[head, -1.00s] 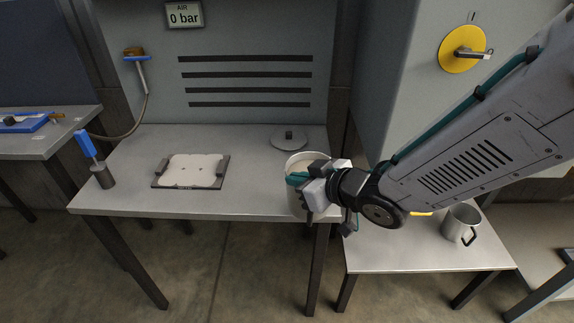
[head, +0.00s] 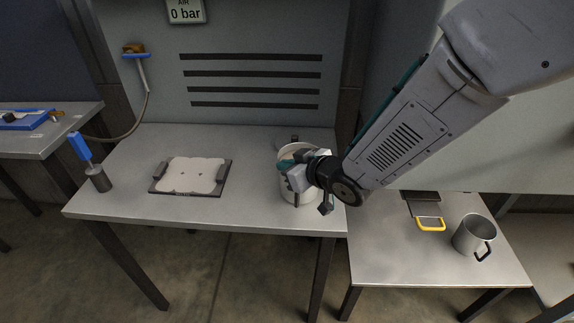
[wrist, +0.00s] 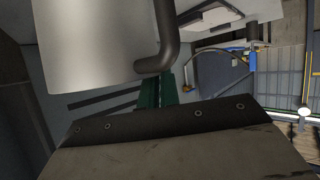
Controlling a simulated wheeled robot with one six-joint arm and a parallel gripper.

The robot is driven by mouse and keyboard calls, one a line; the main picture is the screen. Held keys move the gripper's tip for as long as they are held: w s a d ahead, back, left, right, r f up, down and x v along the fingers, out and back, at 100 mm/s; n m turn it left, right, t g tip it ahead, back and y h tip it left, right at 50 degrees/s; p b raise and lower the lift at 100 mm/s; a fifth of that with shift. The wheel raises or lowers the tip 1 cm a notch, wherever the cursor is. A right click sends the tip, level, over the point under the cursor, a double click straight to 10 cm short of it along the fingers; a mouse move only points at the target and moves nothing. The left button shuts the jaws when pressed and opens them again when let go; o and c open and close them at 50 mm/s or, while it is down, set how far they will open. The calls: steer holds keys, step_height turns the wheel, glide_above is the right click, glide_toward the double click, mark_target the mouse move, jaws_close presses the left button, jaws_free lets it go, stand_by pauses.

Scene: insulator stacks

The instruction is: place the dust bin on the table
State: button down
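The dust bin, a pale grey cylinder (head: 298,190), is at the right end of the grey table (head: 245,212), near its front right corner. My gripper (head: 300,172) is at its upper right side and seems shut on it by its handle. The gripper hides part of the bin. I cannot tell whether the bin's base touches the table top. In the wrist view the bin (wrist: 95,45) fills the upper left with its dark curved handle (wrist: 168,40). The green fingers (wrist: 158,93) meet the handle's lower end.
A dark plate with a white sheet (head: 190,176) lies left of the bin. A blue-handled brush in a holder (head: 98,178) stands at the left edge. A round lid with a knob (head: 289,139) is behind the bin. A metal mug (head: 472,236) and yellow-handled tool (head: 431,223) are on the lower right table.

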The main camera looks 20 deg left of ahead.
steer(key=shift+s+a+f, duration=0.1)
steer(key=shift+a+f, duration=0.05)
steer(key=shift+a, duration=0.05)
steer(key=shift+f, duration=0.1)
steer(key=c, duration=1.6)
jaws_free()
steer(key=shift+d, duration=0.1)
steer(key=v, duration=1.2)
